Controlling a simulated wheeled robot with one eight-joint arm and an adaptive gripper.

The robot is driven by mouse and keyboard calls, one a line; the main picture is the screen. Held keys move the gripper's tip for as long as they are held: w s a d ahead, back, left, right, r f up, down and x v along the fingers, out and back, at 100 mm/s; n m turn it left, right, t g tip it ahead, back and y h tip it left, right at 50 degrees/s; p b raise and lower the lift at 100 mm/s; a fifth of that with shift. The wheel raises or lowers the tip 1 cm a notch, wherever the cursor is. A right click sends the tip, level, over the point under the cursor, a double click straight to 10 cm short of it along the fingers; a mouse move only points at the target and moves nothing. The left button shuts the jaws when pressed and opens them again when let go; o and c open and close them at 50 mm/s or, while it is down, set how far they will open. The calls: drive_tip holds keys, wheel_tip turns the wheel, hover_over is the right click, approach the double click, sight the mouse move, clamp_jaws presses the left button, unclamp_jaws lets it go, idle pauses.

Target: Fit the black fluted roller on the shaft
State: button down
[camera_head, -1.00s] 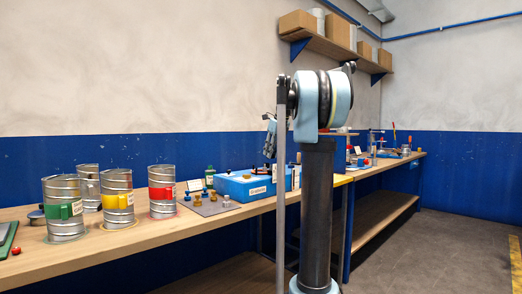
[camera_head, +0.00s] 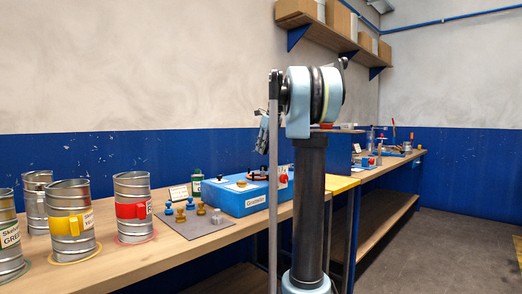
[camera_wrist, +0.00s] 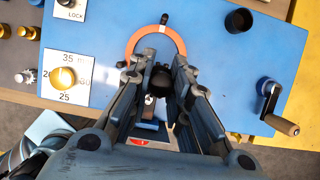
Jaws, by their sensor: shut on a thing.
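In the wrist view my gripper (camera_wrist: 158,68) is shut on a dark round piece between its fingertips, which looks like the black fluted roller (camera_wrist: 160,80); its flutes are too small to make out. The gripper is over the blue box (camera_wrist: 205,60), in front of an orange ring (camera_wrist: 133,42) with a black knob at its top. I cannot pick out the shaft for certain; the fingers hide part of the box. In the head view my gripper (camera_head: 263,134) hangs left of my column, above the far side of the blue box (camera_head: 255,201).
On the box are a brass knob on a white scale plate (camera_wrist: 62,78), a black cup (camera_wrist: 238,20) and a crank with a wooden handle (camera_wrist: 280,122). Small knobs stand on a grey mat (camera_head: 188,228) left of the box. Metal cans (camera_head: 133,222) stand further left.

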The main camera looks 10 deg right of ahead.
drive_tip(key=shift+a+f, duration=0.1)
drive_tip(key=shift+a, duration=0.05)
drive_tip(key=shift+f, duration=2.3)
drive_tip(key=shift+s+f, duration=0.15)
drive_tip(key=shift+f, duration=1.45)
idle(2.7)
drive_tip(key=c, duration=1.1)
unclamp_jaws()
drive_tip(key=shift+r, duration=0.1)
